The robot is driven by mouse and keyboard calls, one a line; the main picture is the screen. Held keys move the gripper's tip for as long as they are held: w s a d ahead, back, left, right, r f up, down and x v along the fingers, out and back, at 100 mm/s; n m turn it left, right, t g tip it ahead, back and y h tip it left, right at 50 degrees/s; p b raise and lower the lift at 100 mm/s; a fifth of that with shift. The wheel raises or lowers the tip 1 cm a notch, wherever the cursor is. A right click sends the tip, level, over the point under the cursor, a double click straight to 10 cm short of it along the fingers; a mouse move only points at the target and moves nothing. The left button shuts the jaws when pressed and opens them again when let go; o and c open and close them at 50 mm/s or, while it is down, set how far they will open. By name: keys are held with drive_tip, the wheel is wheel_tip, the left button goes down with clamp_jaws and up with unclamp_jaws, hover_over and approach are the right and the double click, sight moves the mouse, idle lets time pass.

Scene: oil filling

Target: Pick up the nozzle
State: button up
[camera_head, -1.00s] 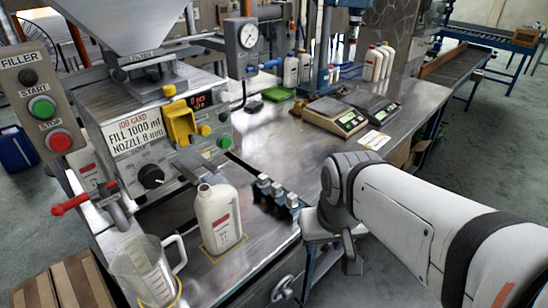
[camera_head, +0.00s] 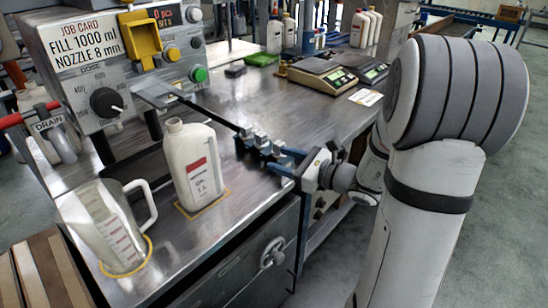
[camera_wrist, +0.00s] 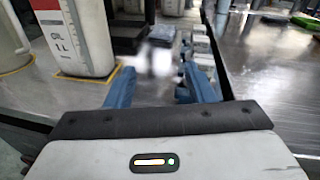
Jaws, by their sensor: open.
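Several small metal nozzle blocks (camera_head: 258,138) stand in a row on the bench, right of the white bottle. They also show in the wrist view (camera_wrist: 200,42), near and beyond my right-hand finger. Which one is the 8 mm nozzle I cannot tell. My gripper (camera_head: 276,160) is low over the bench's front edge at the near end of the row. In the wrist view its blue fingers (camera_wrist: 160,84) are wide apart with nothing held between them. The job card (camera_head: 85,42) reads "FILL 1000 ml NOZZLE 8 mm".
A white one-litre bottle (camera_head: 192,165) stands on a yellow-outlined square, left of my gripper. A clear measuring jug (camera_head: 100,225) is at the front left. The filler machine (camera_head: 120,75) stands behind them. Two scales (camera_head: 322,77) sit farther back. The middle of the bench is clear.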

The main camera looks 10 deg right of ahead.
sight(274, 146)
drive_tip(key=d+m, duration=0.1)
drive_tip(key=w+d+f+t, duration=0.1)
drive_tip(key=w+d+m+t+h, duration=0.1)
drive_tip(key=shift+d+f+m+b, duration=0.15)
drive_tip(key=shift+f+m+b, duration=0.15)
drive_tip(key=shift+w+d+t, duration=0.2)
drive_tip(key=shift+w+t, duration=0.1)
drive_tip(key=shift+m+h, duration=0.3)
drive_tip(key=x, duration=0.7)
drive_tip(key=shift+w+a+r+b, duration=0.1)
drive_tip(key=shift+w+a+b, duration=0.1)
drive_tip(key=shift+b, duration=0.15)
drive_tip(key=shift+c, duration=0.4)
clamp_jaws()
wheel_tip(274, 146, up, 10)
drive_tip(key=p, duration=0.2)
